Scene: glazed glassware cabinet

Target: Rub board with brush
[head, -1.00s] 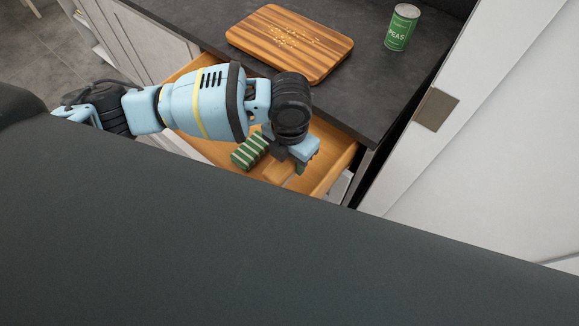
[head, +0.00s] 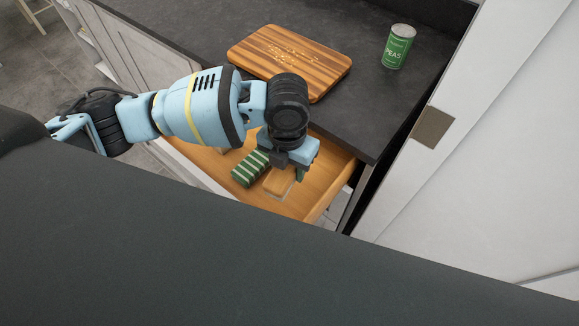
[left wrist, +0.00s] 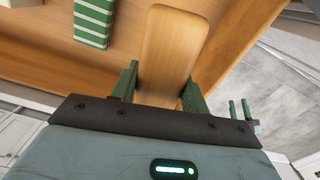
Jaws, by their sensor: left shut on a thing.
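The wooden cutting board (head: 322,72) lies flat on the dark countertop with pale crumbs scattered over its middle. The brush (head: 278,182), of which a plain wooden back shows, is at the open drawer; its bristles are hidden. My left gripper (head: 292,172) is over the drawer and shut on the brush. In the left wrist view the brush (left wrist: 168,50) is between the two green fingers of the gripper (left wrist: 162,82). I cannot tell whether it touches the drawer floor.
A green-and-white striped item (head: 250,168) lies in the drawer (head: 325,172) left of the brush. A green peas can (head: 398,46) stands on the counter (head: 372,115) right of the board. A white door panel (head: 480,130) is at the right.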

